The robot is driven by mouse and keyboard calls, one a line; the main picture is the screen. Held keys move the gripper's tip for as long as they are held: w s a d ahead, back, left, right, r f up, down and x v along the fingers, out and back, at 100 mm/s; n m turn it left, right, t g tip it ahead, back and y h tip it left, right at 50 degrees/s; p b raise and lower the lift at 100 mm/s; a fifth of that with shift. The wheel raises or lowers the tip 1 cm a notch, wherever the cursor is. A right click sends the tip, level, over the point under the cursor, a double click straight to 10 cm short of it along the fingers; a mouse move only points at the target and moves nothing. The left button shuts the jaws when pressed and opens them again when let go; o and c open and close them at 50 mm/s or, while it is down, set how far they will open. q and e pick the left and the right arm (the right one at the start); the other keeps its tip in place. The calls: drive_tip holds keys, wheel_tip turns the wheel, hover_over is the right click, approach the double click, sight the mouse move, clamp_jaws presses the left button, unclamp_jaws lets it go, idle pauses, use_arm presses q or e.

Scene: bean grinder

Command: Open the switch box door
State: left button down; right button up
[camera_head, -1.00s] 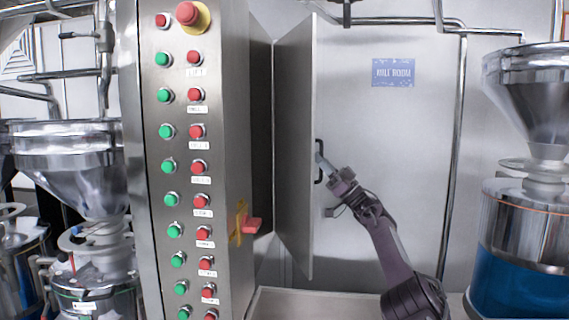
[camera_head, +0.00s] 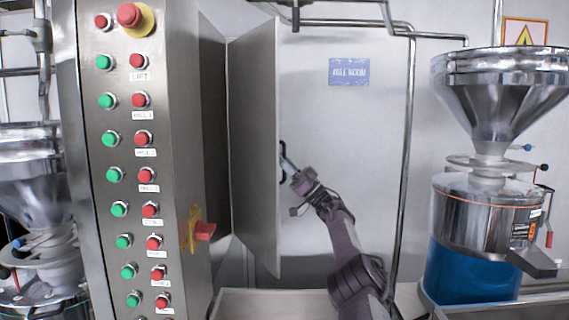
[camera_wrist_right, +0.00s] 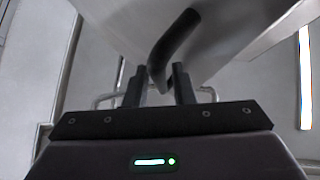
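The switch box (camera_head: 180,120) is a tall metal cabinet with rows of green and red buttons on its front. Its door (camera_head: 252,150) stands ajar on the right side, with a dark gap between door and box. A black handle (camera_head: 282,150) is on the door's outer face. My right gripper (camera_head: 288,164) is at this handle. In the right wrist view the black handle (camera_wrist_right: 178,38) runs down between the two dark fingers of my right gripper (camera_wrist_right: 160,75), which stand close on either side of it. My left gripper is not in view.
A red and yellow switch (camera_head: 203,231) sticks out of the box's side below the door gap. A grinder with a steel funnel (camera_head: 500,90) and blue base stands at the right. Another machine (camera_head: 35,200) is at the left. A vertical pipe (camera_head: 405,150) runs along the back wall.

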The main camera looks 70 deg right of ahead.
drive_tip(key=shift+o, duration=0.7)
drive_tip(key=shift+s+f+b, duration=0.15)
drive_tip(key=shift+f+b, duration=0.15)
drive_tip(key=shift+f, duration=0.05)
drive_tip(key=b+v, duration=0.5)
drive_tip(key=v, duration=0.2)
drive_tip(key=shift+s, duration=0.1)
